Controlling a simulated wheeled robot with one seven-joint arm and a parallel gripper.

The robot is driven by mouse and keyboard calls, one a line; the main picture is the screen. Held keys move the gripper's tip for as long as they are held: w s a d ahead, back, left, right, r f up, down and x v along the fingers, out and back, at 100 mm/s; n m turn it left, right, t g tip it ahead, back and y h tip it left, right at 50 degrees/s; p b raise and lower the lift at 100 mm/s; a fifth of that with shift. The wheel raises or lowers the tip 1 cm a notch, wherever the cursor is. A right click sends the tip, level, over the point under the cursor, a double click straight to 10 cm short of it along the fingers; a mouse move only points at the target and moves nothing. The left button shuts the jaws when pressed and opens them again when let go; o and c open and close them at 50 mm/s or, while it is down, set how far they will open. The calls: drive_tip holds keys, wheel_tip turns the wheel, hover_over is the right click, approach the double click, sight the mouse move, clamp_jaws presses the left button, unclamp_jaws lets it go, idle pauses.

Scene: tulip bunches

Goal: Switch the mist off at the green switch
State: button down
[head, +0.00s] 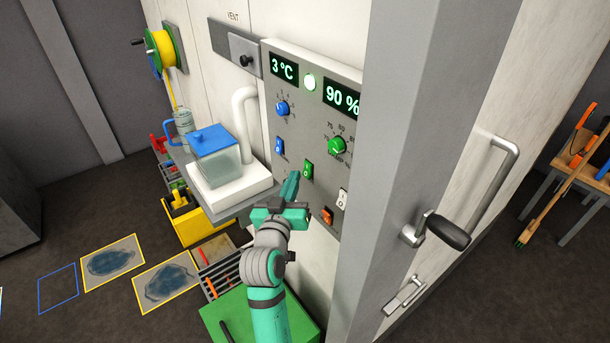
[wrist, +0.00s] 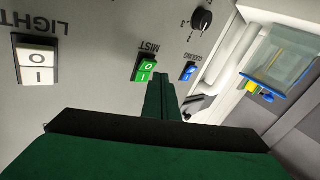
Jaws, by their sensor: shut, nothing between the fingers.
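The green switch (head: 307,170) is a small rocker on the grey control panel (head: 292,140), below the green knob and to the right of the blue switch. In the wrist view the green switch (wrist: 146,70) carries the label MIST and the marks O and I. My gripper (head: 292,180) is shut and empty, with its fingertips just below and left of the green switch in the head view. In the wrist view the fingertips (wrist: 163,76) are close beside the switch; I cannot tell whether they touch it. Which side of the rocker is pressed is unclear.
A blue switch (head: 279,146), a white switch (head: 342,199) and an orange switch (head: 327,215) surround the green one. A clear tank with a blue lid (head: 208,140) stands on a shelf at left. A grey door edge (head: 400,150) with a handle stands at right.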

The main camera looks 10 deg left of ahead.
drive_tip(key=shift+w+d+f, duration=0.1)
drive_tip(key=shift+w+d, duration=0.05)
drive_tip(key=shift+w, duration=0.05)
idle(0.7)
drive_tip(key=shift+w+d, duration=0.15)
drive_tip(key=shift+w+d+f, duration=0.2)
drive_tip(key=shift+w+d, duration=0.05)
idle(0.9)
drive_tip(key=shift+s+a, duration=0.1)
drive_tip(key=shift+s+a+r, duration=0.25)
drive_tip(key=shift+s+a, duration=0.2)
drive_tip(key=shift+s, duration=0.05)
drive_tip(key=shift+w, duration=0.1)
drive_tip(key=shift+s+a+r, duration=0.3)
drive_tip(key=shift+s+a, duration=0.25)
drive_tip(key=shift+s, duration=0.05)
drive_tip(key=shift+s+a+r, duration=0.35)
drive_tip(key=shift+s+a, duration=0.2)
drive_tip(key=shift+s, duration=0.05)
drive_tip(key=shift+s+a+r, duration=0.3)
drive_tip(key=shift+s+a, duration=0.25)
drive_tip(key=shift+s, duration=0.05)
